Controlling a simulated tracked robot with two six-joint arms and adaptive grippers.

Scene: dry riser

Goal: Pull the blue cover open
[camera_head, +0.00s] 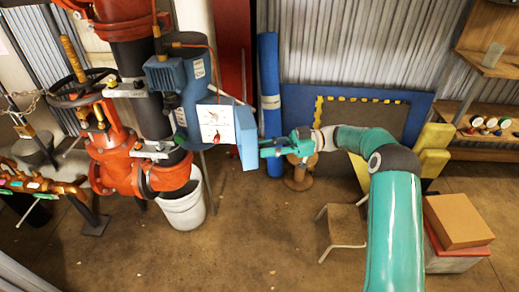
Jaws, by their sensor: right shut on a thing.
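The blue cover (247,137) is at the right edge of a white panel with printed markings (214,124), in the middle of the head view. The panel sits in front of the blue-grey housing (180,90) on the red and black pipework. I cannot tell how far the cover stands open. My right gripper (268,147), teal, reaches in from the right with its fingers pointing left. It is shut on the cover's right edge; the exact contact is small and hard to see. My left gripper is not in view.
Red valve pipework (115,160) with a handwheel fills the left. A white bucket (184,207) stands below it. A blue roll (269,90) leans at the wall behind the gripper. A small stool (343,226) and stacked boxes (459,222) stand right. The floor at front centre is clear.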

